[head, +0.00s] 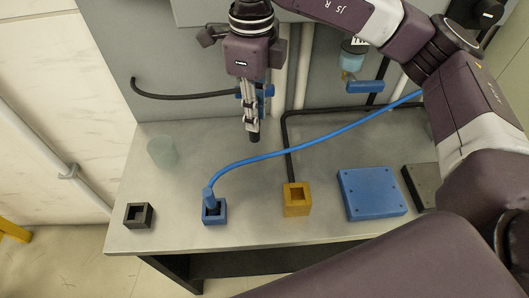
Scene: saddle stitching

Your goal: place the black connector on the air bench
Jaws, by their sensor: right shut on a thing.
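My right gripper (251,118) points down over the back middle of the air bench (180,185), its arm coming in from the upper right. It is shut on the black connector (254,136), a short dark cylinder that sticks out below the fingers, upright. The connector's upper part is hidden by the fingers. Its tip appears above the bench top, though the exact gap is hard to tell. A black square socket block (139,215) stands at the bench's front left, its opening facing up and empty. My left gripper is not in view.
A blue hose (330,133) crosses the bench and ends in a blue socket block (214,213). A yellow socket block (297,199), blue box (371,193) and dark box (421,184) stand to the right. A translucent cup (162,151) is at left. A black hose (185,97) runs behind.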

